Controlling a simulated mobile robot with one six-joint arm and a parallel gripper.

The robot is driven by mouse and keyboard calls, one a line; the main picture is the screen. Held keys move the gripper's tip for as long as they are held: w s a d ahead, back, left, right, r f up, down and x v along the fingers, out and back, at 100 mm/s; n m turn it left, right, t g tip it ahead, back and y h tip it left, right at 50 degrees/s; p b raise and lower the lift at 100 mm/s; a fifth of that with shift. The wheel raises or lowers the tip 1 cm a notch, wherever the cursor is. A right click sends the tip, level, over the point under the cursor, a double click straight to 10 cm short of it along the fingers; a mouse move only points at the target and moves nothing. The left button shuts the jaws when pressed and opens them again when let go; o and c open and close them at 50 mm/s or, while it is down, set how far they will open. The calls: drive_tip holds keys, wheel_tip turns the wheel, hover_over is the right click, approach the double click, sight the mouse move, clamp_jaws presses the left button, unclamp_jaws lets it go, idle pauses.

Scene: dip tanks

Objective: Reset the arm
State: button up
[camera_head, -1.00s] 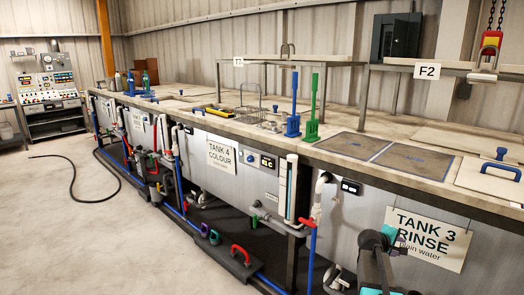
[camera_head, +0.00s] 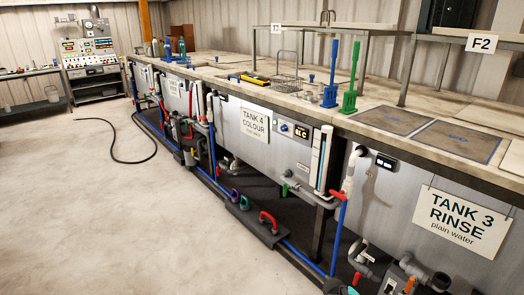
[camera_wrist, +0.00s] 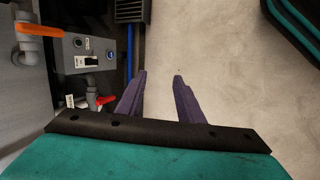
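My gripper (camera_wrist: 159,77) shows in the wrist view as two purple fingers, spread apart with bare floor between and beyond them. Nothing is held between the fingers. The gripper points down beside the lower front of the tank line. In the head view the gripper itself cannot be made out; only a small bit of my teal arm shows at the bottom edge.
The tank line fronts carry signs for Tank 4 Colour (camera_head: 254,124) and Tank 3 Rinse (camera_head: 458,221). Pipes and valves stick out below. In the wrist view a grey control box (camera_wrist: 86,51) and orange-handled valve (camera_wrist: 39,30) stand left. Concrete floor (camera_head: 130,230) is open left, with a black hose (camera_head: 115,150).

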drive_tip(key=s+a+f+m+g+y, duration=0.2)
drive_tip(key=s+a, duration=0.6)
drive_tip(key=s, duration=0.6)
drive_tip(key=s+a+f+m+g+y, duration=0.3)
drive_tip(key=s+a+f, duration=0.3)
drive_tip(key=s+a, duration=0.3)
drive_tip(key=s+m+g, duration=0.1)
drive_tip(key=s, duration=0.3)
drive_tip(key=shift+s+f, duration=0.2)
drive_tip(key=shift+s, duration=0.2)
